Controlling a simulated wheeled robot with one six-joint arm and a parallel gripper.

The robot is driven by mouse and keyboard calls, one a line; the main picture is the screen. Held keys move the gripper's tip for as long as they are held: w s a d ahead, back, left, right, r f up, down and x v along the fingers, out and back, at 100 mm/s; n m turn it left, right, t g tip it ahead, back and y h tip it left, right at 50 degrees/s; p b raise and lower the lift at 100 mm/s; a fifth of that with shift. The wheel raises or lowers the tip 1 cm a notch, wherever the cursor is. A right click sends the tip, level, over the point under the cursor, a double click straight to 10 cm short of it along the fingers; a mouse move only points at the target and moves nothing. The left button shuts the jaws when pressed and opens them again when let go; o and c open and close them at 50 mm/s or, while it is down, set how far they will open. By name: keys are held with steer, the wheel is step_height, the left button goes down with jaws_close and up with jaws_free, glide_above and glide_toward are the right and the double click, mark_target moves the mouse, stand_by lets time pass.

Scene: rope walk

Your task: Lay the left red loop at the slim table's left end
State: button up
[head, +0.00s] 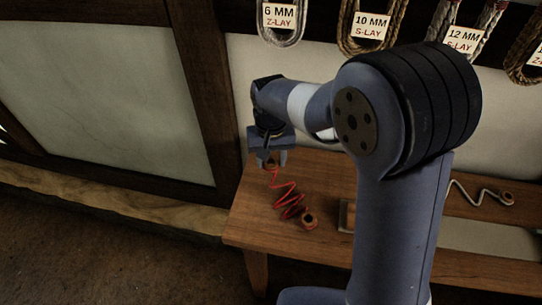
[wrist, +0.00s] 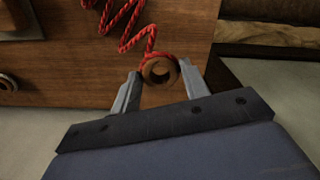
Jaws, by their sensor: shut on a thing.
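A red rope (head: 289,205) lies in zigzags near the left end of the slim wooden table (head: 260,228), with a wooden-eyed loop at each end. My gripper (head: 271,163) is shut on the left red loop (wrist: 159,70), at the table's back left. In the wrist view, the round wooden eye sits between the two fingertips of my gripper (wrist: 160,76), with red rope wrapped around it. The other red loop (head: 308,219) rests on the table to the front right. I cannot tell whether the held loop touches the tabletop.
A small wooden holder (head: 346,215) stands right of the red rope, partly hidden by my arm. A pale rope with a looped end (head: 505,198) lies farther right. Labelled rope hanks (head: 281,20) hang on the wall above. The tabletop's front left is bare.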

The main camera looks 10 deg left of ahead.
mark_target(271, 183)
steer(key=shift+f+b, duration=2.4)
steer(key=shift+f, duration=1.45)
steer(key=o, duration=0.8)
steer(key=shift+o, duration=0.2)
steer(key=shift+r, duration=0.1)
step_height(271, 183, up, 11)
steer(key=shift+f+p, duration=0.2)
steer(key=shift+p, duration=0.1)
